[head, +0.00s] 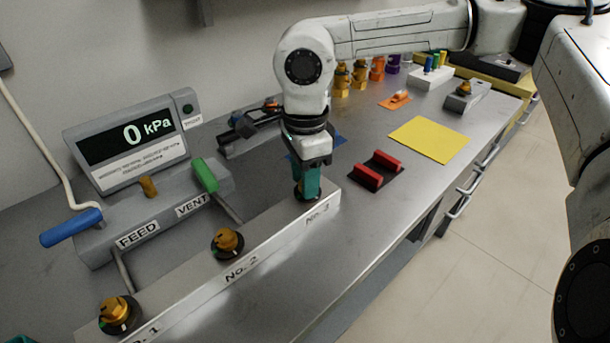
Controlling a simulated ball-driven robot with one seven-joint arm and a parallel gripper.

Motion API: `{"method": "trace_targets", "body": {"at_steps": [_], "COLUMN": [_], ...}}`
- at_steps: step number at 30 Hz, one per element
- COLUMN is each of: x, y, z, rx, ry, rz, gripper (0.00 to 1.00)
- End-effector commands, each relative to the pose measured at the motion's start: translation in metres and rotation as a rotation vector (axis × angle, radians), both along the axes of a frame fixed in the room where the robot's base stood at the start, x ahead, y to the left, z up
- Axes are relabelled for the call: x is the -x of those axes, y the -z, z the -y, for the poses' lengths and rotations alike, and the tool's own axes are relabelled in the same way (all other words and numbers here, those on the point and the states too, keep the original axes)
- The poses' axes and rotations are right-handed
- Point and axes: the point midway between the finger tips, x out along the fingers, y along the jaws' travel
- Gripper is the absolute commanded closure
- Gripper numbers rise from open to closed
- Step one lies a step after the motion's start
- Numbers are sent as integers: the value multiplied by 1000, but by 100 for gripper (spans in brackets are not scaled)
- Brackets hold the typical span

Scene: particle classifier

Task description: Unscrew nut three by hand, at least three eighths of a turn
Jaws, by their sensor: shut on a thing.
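My gripper (308,182) points straight down over the right end of the long grey block (285,240), above the label "No. 3" (318,214). Its green fingers are shut on nut three, which they almost wholly hide. Part of a dark round base shows at the fingertips. How far nut three is turned cannot be seen. A brass nut two (227,242) sits on a black round base above "No. 2". A brass nut one (115,310) sits at the lower left.
A display (130,140) reads 0 kPa. The FEED valve has a blue handle (71,228), the VENT valve a green handle (204,175). Red blocks (375,170) and a yellow mat (429,139) lie right of my gripper. Bare bench lies between.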

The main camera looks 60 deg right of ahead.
Motion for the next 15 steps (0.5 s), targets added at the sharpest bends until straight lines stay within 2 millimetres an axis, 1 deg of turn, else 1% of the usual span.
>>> {"method": "trace_targets", "body": {"at_steps": [1, 7, 8, 15], "x": [2, 2, 2, 1], "y": [3, 3, 3, 1], "z": [0, 0, 0, 0], "rx": [-1, -1, -1, 0], "ry": [-1, 0, 0, 1], "rz": [-6, -6, -6, -4], "gripper": [95, 95, 64, 41]}}
